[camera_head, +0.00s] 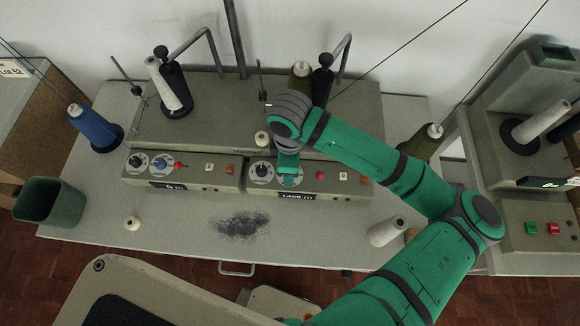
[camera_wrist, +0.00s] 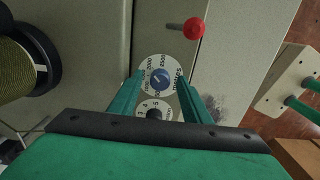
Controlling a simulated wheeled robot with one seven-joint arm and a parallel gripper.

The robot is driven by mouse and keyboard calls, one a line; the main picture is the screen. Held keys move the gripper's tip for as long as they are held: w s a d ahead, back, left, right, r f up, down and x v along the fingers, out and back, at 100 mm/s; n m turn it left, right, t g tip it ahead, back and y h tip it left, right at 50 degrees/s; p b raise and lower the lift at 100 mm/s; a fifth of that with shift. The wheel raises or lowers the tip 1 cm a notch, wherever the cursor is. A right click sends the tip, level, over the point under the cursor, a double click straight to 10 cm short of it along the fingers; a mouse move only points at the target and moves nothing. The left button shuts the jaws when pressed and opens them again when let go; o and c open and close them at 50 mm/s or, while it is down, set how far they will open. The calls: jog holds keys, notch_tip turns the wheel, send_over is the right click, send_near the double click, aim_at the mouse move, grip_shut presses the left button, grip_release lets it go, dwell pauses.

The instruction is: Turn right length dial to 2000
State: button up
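The right length dial (camera_wrist: 149,62) is a white disc with a blue knob (camera_wrist: 162,78) and a printed scale that includes 1500, 2000 and 2500. Its exact setting is too small to tell. My gripper (camera_wrist: 160,76) is open, with one finger on each side of the knob and a visible gap at each side. In the head view my gripper (camera_head: 288,174) is over the right control panel (camera_head: 335,188) and hides most of the dial. The panel's display (camera_head: 297,196) seems to read 1458 m.
A dial with a black knob (camera_wrist: 154,114) lies close beside the blue one, and a red knob on a lever (camera_wrist: 193,28) is near my right finger. The left panel (camera_head: 205,183) has similar dials. A white cone (camera_head: 386,231) lies on the table in front.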

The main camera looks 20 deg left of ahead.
notch_tip(320, 180, up, 11)
dwell(0.8)
jog(key=shift+f, duration=0.15)
dwell(0.3)
